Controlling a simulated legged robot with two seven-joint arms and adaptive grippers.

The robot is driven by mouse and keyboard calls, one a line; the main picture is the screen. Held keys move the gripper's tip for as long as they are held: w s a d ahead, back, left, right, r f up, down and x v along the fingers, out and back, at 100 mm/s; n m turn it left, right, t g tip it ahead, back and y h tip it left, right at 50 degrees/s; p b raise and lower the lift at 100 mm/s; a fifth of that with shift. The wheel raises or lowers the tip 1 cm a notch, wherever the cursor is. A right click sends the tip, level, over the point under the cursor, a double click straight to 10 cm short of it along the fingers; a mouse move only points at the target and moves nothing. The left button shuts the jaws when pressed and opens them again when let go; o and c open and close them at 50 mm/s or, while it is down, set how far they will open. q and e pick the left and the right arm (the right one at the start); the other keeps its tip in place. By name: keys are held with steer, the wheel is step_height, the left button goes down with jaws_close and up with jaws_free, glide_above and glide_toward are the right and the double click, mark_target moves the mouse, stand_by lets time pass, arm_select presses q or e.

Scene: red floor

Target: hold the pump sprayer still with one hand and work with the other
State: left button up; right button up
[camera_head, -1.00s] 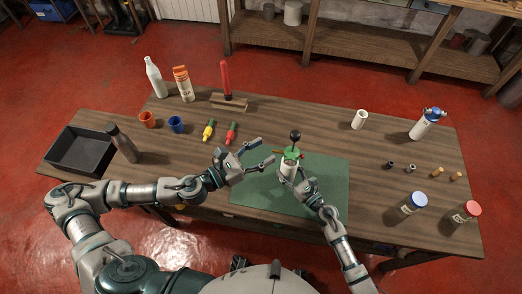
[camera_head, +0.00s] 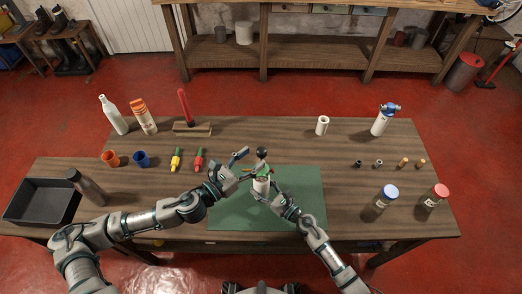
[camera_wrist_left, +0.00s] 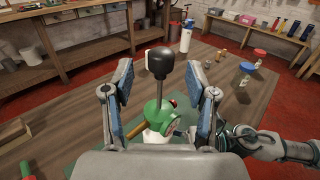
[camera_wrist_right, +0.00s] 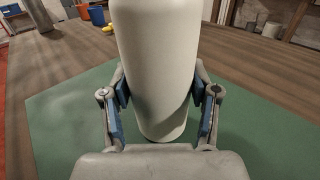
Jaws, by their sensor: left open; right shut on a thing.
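The pump sprayer (camera_head: 261,185) has a white body, a green head and a black knob on top. It stands upright over the green mat (camera_head: 228,214). My right gripper (camera_head: 272,197) is shut on its white body, which fills the middle of the right wrist view (camera_wrist_right: 156,70). My left gripper (camera_head: 243,165) is open beside the sprayer's head. In the left wrist view the black knob (camera_wrist_left: 160,62) and green head (camera_wrist_left: 159,113) show between the two spread fingers, apart from both.
A grey tray (camera_head: 14,214) and a dark bottle (camera_head: 88,188) stand at the left. Orange and blue cups, tools and bottles line the back left. A blue-topped white canister (camera_head: 381,122), a white cup (camera_head: 322,125) and two jars stand at the right.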

mark_target(262, 151)
arm_select(q)
steer(key=shift+x, duration=2.25)
